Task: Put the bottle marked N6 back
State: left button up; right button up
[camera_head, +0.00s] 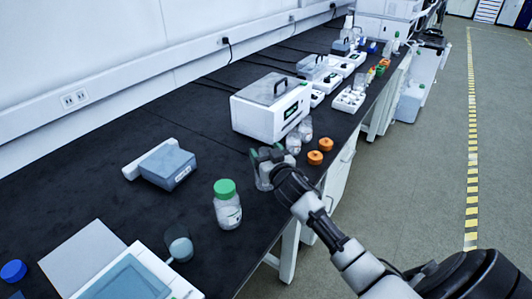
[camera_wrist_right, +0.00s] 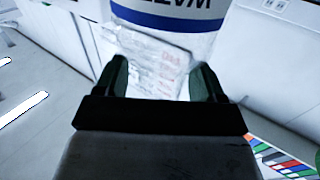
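My right gripper (camera_head: 266,155) is at the front edge of the black bench. Its fingers are around a clear bottle (camera_head: 263,179). In the right wrist view the gripper (camera_wrist_right: 160,85) has a finger on each side of a clear bottle with a blue band and a white label (camera_wrist_right: 155,60); it appears gripped. The small label print is blurred, and I cannot read an N6 mark. The bottle's top is hidden by the gripper in the head view, and whether its base touches the bench is unclear. My left gripper is not in view.
A green-capped bottle (camera_head: 227,207), a beaker (camera_head: 179,246) and a grey-blue device (camera_head: 167,165) stand to the left. Two orange caps (camera_head: 314,157) and small clear bottles (camera_head: 305,130) are just beyond the gripper. A white instrument (camera_head: 268,108) stands behind. The black bench (camera_head: 120,210) has bare patches.

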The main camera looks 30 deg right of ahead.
jog(key=shift+r, duration=0.1)
jog(key=s+a, duration=0.2)
jog(key=s, duration=1)
